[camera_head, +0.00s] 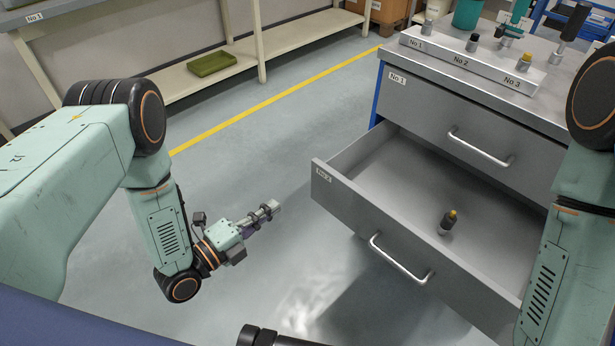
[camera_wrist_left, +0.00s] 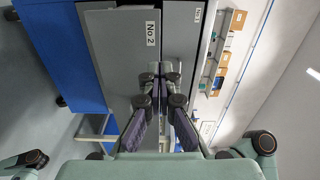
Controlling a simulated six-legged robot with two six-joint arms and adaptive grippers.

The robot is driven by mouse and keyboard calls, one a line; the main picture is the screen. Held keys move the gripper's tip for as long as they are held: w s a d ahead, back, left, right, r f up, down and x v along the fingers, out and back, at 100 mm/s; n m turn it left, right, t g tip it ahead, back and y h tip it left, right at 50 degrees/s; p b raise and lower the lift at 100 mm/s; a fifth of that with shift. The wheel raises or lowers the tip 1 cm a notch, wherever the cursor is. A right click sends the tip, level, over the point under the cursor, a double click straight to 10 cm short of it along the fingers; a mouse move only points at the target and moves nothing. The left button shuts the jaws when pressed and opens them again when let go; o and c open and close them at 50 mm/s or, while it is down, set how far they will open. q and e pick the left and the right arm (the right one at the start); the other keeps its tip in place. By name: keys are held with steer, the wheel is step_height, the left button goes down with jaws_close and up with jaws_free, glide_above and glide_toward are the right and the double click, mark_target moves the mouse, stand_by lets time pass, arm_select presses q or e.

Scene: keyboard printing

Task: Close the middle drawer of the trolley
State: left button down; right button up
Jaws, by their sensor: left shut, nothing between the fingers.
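The grey trolley's middle drawer (camera_head: 350,205), labelled No 2, stands pulled well out, with a bar handle (camera_head: 400,262) on its front. A small dark cylinder with a yellow top (camera_head: 448,221) stands inside it. My left gripper (camera_head: 275,205) is shut and empty, to the left of the drawer front and apart from it, pointing toward it. In the left wrist view the fingers (camera_wrist_left: 160,75) show in front of the No 2 drawer front (camera_wrist_left: 122,50). My right arm shows at the right edge of the head view; its gripper is out of view.
The upper drawer (camera_head: 465,125), labelled No 1, is shut. On the trolley top a rack (camera_head: 470,62) holds several small pieces. A shelf with a green tray (camera_head: 211,64) stands at the back left. The floor left of the trolley is clear.

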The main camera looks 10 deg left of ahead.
mark_target(324, 170)
arm_select(q)
steer(key=b+x, duration=0.4)
steer(key=x, duration=1)
steer(key=shift+w+d, duration=0.1)
steer(key=shift+w+d, duration=0.1)
steer(key=shift+w, duration=0.05)
